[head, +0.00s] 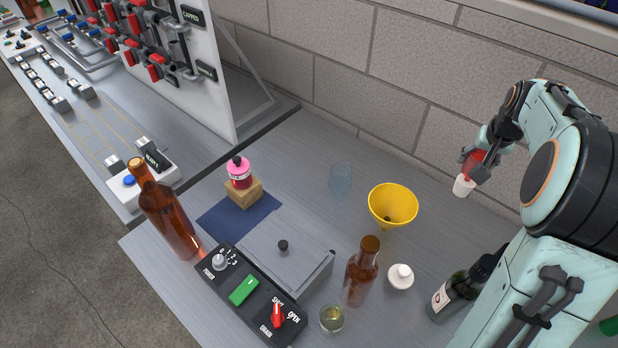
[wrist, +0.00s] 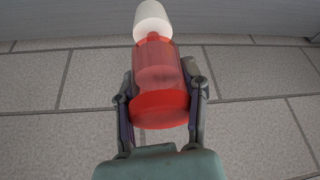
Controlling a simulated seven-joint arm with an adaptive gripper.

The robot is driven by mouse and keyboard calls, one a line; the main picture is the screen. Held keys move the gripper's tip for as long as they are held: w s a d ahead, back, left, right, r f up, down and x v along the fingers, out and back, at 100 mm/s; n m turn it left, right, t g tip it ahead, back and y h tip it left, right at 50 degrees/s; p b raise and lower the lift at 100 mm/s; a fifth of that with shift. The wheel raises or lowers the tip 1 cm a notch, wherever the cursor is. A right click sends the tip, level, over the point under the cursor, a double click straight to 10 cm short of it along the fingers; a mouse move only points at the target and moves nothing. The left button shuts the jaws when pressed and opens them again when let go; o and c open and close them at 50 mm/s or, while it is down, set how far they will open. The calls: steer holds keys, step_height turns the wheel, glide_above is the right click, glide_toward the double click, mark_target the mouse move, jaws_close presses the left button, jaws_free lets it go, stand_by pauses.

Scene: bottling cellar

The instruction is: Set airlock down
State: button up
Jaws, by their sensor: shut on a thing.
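The airlock has a translucent red body and a white stopper-like end. In the head view the airlock (head: 464,186) is at the right, in front of the block wall and above the back of the bench. My gripper (head: 478,160) is shut on its red body, with the white end pointing down. In the wrist view the airlock (wrist: 158,75) sits between both fingers of my gripper (wrist: 160,105), its white end beyond the fingertips. The airlock appears clear of the bench surface.
A yellow funnel (head: 393,204), a clear glass (head: 340,179), a brown bottle (head: 361,272), a white stoppered object (head: 400,276) and a dark bottle (head: 458,292) stand on the bench. A lidded metal box (head: 286,255) with controls is at the front. Bare bench lies right of the funnel.

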steer(key=w+a+n+y, duration=0.1)
steer(key=w+a+n, duration=0.25)
steer(key=a, duration=0.75)
steer(key=w+a+n+y, duration=0.2)
steer(key=a+n, duration=0.2)
steer(key=a, duration=0.6)
steer(key=w+a+n+y, duration=0.1)
steer(key=w+a+n, duration=0.2)
steer(key=a, duration=0.8)
steer(key=shift+w+a+f, duration=0.3)
steer(key=shift+w+f, duration=1.95)
steer(key=shift+f, duration=0.8)
steer(key=shift+w+a+f, duration=0.3)
steer(key=shift+w+f, duration=1.95)
steer(key=shift+f, duration=0.8)
steer(key=shift+w+a+f, duration=0.3)
steer(key=shift+w+f, duration=1.95)
steer(key=shift+f, duration=0.8)
steer(key=shift+f, duration=0.1)
steer(key=o, duration=1.1)
steer(key=shift+o, duration=0.2)
